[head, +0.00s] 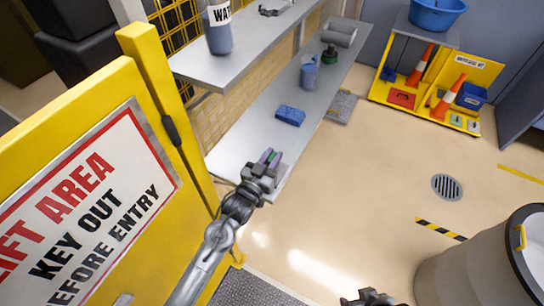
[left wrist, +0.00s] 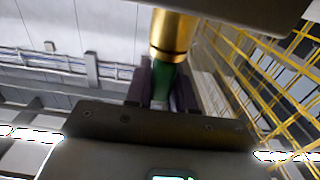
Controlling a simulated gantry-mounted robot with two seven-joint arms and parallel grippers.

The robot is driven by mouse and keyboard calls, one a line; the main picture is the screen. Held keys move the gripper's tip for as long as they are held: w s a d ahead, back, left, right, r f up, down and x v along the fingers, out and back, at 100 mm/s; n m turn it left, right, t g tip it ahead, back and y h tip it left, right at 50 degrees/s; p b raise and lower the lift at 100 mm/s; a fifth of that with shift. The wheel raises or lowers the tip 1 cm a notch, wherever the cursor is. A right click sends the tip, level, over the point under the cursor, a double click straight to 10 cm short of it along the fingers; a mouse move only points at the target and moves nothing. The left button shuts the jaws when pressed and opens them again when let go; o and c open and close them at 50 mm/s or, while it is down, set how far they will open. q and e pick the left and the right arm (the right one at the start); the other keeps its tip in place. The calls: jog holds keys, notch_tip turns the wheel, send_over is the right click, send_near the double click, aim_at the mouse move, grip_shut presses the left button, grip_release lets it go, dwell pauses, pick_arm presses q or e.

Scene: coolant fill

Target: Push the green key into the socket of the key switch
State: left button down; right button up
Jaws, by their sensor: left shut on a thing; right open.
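My left gripper (head: 269,157) is shut on the green key, above the front end of the lower grey shelf in the head view. Only a small bit of the green key (head: 272,156) shows there. In the left wrist view the green key (left wrist: 164,86) sits between the two dark purple fingers of my left gripper (left wrist: 162,84). A brass cylinder (left wrist: 172,34) is in line with the key at its far end; I cannot tell whether it belongs to the key. I cannot make out the key switch or its socket. My right gripper (head: 368,298) is partly cut off at the bottom edge, open.
A yellow gate with a sign (head: 85,205) stands at the left. The lower shelf (head: 245,130) holds a blue sponge (head: 290,116) and a blue jug (head: 309,73). An upper shelf (head: 240,58) overhangs it. A grey barrel (head: 480,265) stands at lower right. The middle floor is clear.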

pick_arm(q)
jog(key=shift+f, duration=0.15)
jog(key=c, duration=0.9)
grip_release()
jog(key=v, duration=1.1)
